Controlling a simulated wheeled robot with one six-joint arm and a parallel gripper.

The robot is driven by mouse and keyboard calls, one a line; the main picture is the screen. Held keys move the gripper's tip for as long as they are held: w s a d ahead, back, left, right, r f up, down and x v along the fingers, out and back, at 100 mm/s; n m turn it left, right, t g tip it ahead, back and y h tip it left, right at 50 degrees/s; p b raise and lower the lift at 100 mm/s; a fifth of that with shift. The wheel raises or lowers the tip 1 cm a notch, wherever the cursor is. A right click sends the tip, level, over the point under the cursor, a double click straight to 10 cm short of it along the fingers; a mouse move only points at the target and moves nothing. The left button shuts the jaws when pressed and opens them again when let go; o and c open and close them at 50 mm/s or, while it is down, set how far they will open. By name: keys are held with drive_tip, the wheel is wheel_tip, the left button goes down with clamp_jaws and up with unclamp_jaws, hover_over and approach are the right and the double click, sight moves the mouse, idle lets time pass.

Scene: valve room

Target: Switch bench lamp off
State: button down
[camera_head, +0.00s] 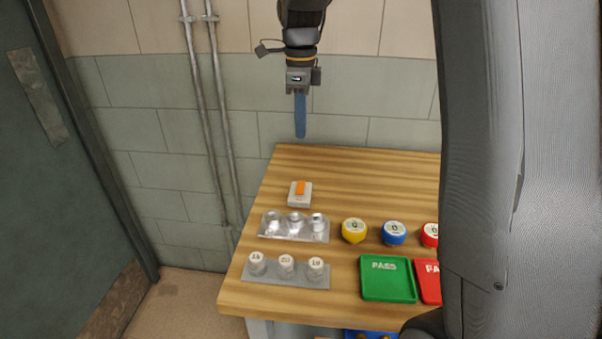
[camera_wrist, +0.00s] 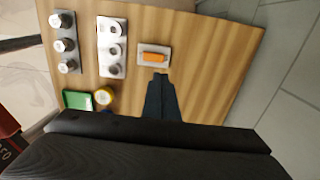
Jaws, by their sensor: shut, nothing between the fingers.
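An orange rocker switch (camera_head: 300,188) sits on a small pale base plate (camera_head: 293,201) on the wooden bench, near its left back part. It also shows in the wrist view as an orange bar (camera_wrist: 154,57) on a white plate. My gripper (camera_head: 300,135) points down, with its blue fingers shut and empty, above the back edge of the bench in the head view. In the wrist view the fingertips (camera_wrist: 160,78) appear just beside the switch plate, but in the head view they are well above it. No lamp is clearly visible.
Two metal racks, one with shiny cups (camera_head: 295,228) and one with numbered weights (camera_head: 287,273), stand in front of the switch. Yellow (camera_head: 354,231), blue (camera_head: 394,233) and red (camera_head: 430,235) round pieces and a green tray (camera_head: 388,279) lie to the right. The bench's back is clear.

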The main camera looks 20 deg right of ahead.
drive_tip(key=p, duration=0.4)
approach(300, 185)
drive_tip(key=f, duration=0.3)
drive_tip(key=w+f, duration=0.1)
drive_tip(key=f, duration=0.1)
drive_tip(key=shift+w+d+f, duration=0.1)
drive_tip(key=shift+d, duration=0.2)
drive_tip(key=shift+f, duration=0.65)
drive_tip(key=shift+w+f, duration=0.15)
drive_tip(key=shift+f, duration=0.1)
drive_tip(key=shift+s, duration=0.2)
drive_tip(key=shift+s+a+r+p, duration=0.3)
drive_tip(key=shift+s+p, duration=0.1)
drive_tip(key=shift+s, duration=0.15)
